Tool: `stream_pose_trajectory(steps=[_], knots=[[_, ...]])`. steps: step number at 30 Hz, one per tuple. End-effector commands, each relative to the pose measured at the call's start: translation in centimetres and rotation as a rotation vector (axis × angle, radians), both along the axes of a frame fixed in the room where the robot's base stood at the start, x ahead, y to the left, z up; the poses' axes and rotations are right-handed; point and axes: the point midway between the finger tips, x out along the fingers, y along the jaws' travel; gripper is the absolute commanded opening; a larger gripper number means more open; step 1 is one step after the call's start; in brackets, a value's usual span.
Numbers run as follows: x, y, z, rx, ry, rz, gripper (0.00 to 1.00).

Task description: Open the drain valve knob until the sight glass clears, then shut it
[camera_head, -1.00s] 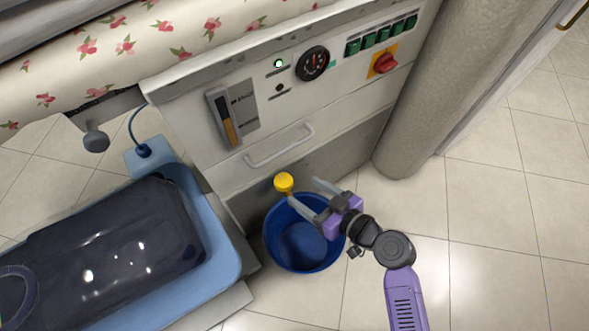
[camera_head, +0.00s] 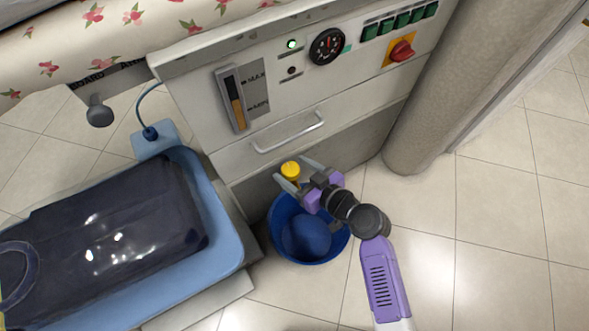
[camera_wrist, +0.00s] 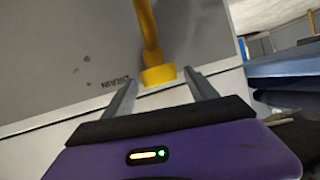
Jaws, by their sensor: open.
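The yellow drain valve knob (camera_head: 290,170) sits low at the front of the machine, above the blue bucket. In the wrist view the knob (camera_wrist: 158,75) is on a yellow pipe, beside the word DRAIN. My gripper (camera_head: 293,172) is open, with one finger on each side of the knob; I cannot tell whether they touch it. In the wrist view my gripper's fingertips (camera_wrist: 160,82) flank the knob with gaps showing. The sight glass (camera_head: 236,103) on the panel, marked MAX and MIN, shows amber-brown liquid in its lower part and a dark upper part.
The blue bucket (camera_head: 306,238) stands on the floor under the knob. A drawer handle (camera_head: 289,134) juts out above. A light blue tray (camera_head: 222,250) with a dark bag is at left. A grey column (camera_head: 437,110) stands at right. Tiled floor is clear at lower right.

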Motion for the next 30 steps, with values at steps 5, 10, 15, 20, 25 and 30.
stream_pose_trajectory(steps=[5, 10, 15, 20, 25, 30], knots=[[0.0, -0.02, 0.02, 0.0, 0.0, 0.0, 0.51], [-0.02, -0.02, 0.02, 0.0, 0.0, 0.0, 0.18], [-0.05, 0.01, 0.04, 0.0, 0.0, -0.001, 0.05], [-0.1, 0.05, 0.13, 0.0, 0.001, -0.019, 0.05], [-0.16, 0.11, 0.3, 0.002, 0.002, -0.067, 0.05], [-0.27, 0.17, 0.37, 0.0, 0.003, -0.133, 0.05]])
